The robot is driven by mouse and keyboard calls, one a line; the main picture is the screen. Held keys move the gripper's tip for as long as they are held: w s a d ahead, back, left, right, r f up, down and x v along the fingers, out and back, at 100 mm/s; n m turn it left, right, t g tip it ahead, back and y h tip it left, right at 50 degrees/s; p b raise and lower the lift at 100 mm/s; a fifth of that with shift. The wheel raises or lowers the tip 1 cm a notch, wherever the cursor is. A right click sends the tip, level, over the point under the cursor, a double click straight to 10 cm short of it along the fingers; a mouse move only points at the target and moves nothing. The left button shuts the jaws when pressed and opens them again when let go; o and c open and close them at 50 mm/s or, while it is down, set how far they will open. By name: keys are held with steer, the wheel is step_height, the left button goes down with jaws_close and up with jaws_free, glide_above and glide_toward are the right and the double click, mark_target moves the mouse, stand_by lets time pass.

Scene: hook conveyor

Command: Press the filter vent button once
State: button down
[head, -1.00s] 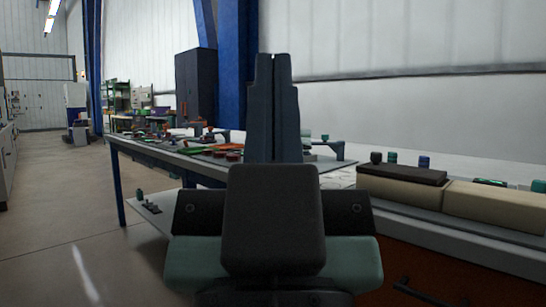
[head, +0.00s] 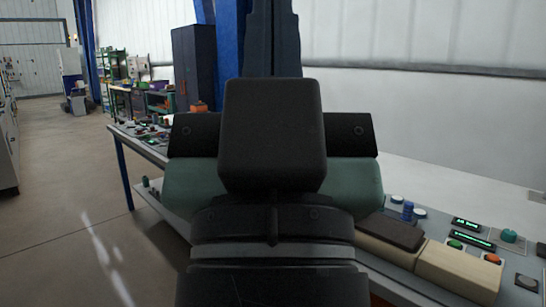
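A control panel runs along the bench at the lower right in the head view. It has a green button (head: 456,244) and a red button (head: 491,258) on a cream box. A teal knob (head: 508,236) and a dark round button (head: 527,282) stand near the right edge. I cannot read any label, so I cannot tell which one is the filter vent button. My dark and green arm fills the middle of the view.
Green-lit displays (head: 473,239) sit behind the buttons. White and blue knobs (head: 407,210) stand by a brown pad (head: 390,231). A blue-legged table (head: 127,168) with small parts is at the left. A dark cabinet (head: 193,68) stands behind. The floor at left is clear.

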step_height(320, 180, up, 20)
steer(key=p, duration=1.7)
steer(key=shift+f, duration=0.2)
